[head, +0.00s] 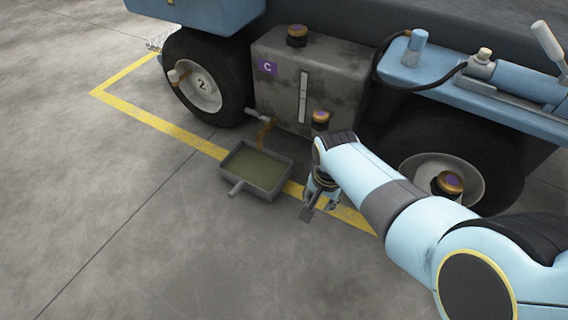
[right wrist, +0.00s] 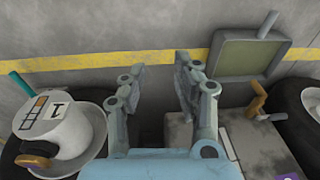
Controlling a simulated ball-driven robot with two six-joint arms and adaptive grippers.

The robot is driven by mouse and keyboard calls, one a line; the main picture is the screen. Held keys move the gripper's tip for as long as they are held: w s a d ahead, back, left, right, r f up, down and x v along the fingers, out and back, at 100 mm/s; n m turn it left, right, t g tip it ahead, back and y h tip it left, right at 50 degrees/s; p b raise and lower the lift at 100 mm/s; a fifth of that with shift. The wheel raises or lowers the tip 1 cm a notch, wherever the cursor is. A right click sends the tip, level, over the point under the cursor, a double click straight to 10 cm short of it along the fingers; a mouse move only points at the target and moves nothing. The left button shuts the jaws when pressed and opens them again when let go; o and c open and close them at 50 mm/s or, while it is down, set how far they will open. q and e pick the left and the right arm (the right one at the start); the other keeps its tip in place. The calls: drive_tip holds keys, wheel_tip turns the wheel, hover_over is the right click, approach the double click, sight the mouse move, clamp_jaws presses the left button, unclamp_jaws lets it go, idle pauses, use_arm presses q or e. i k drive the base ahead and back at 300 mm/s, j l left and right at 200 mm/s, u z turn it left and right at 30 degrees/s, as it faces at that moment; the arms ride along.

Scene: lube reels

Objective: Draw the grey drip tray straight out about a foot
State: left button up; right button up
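The grey drip tray (head: 259,192) lies on the floor beside the tank, across the yellow line, with greenish liquid in it. Its short handle (head: 236,187) points away from the vehicle. The tray also shows at the upper right in the right wrist view (right wrist: 214,60), with its handle (right wrist: 268,24) on the far side. My right gripper (head: 308,212) is low, to the right of the tray and apart from it. In the wrist view its two fingers (right wrist: 162,68) are spread with nothing between them. My left gripper is not in view.
A grey tank (head: 285,75) marked C hangs between two wheels, with a brown-stained spout (head: 265,130) over the tray's back edge. The wheel marked 2 (head: 200,85) is left of it. A white reel-like part marked 1 (right wrist: 62,118) shows at left. Floor (head: 130,240) in front is clear.

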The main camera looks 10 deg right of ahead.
sight(264, 173)
drive_tip(key=i+j, duration=0.15)
drive_tip(key=i, duration=0.35)
drive_tip(key=i+j, duration=0.1)
drive_tip(key=i, duration=0.4)
